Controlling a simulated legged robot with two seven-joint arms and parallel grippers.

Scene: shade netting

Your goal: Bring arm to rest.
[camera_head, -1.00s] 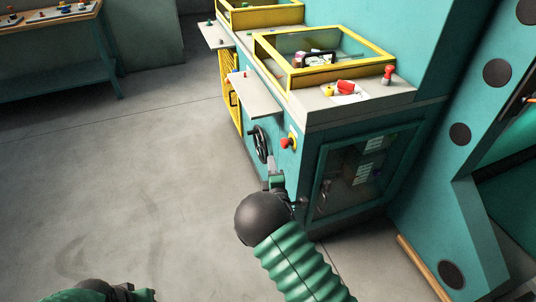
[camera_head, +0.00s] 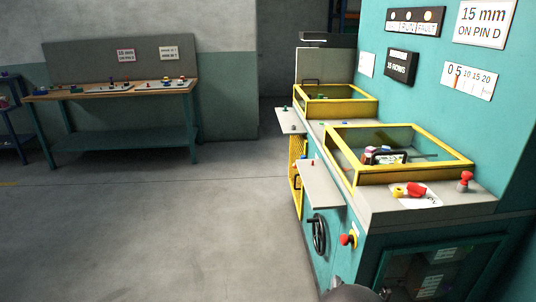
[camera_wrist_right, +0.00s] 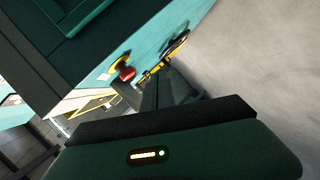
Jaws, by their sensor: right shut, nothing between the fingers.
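My right arm shows only as a dark rounded part at the bottom edge of the head view, in front of the teal machine (camera_head: 335,240). In the right wrist view my right gripper (camera_wrist_right: 160,90) is shut, with nothing between its fingers. Beyond the fingers are a red button (camera_wrist_right: 126,73) on a yellow base and a dark handwheel (camera_wrist_right: 178,42). I cannot tell the exact gap to them. In the head view the red button (camera_head: 345,240) and the handwheel (camera_head: 318,235) are on the machine's side. My left gripper is not in view.
A grey side shelf (camera_head: 322,184) juts out over the handwheel. Yellow-framed bins (camera_head: 400,177) and a red-and-yellow item (camera_head: 408,190) are on the machine top. A workbench (camera_head: 110,92) stands at the back left. The floor (camera_head: 150,230) at left is clear.

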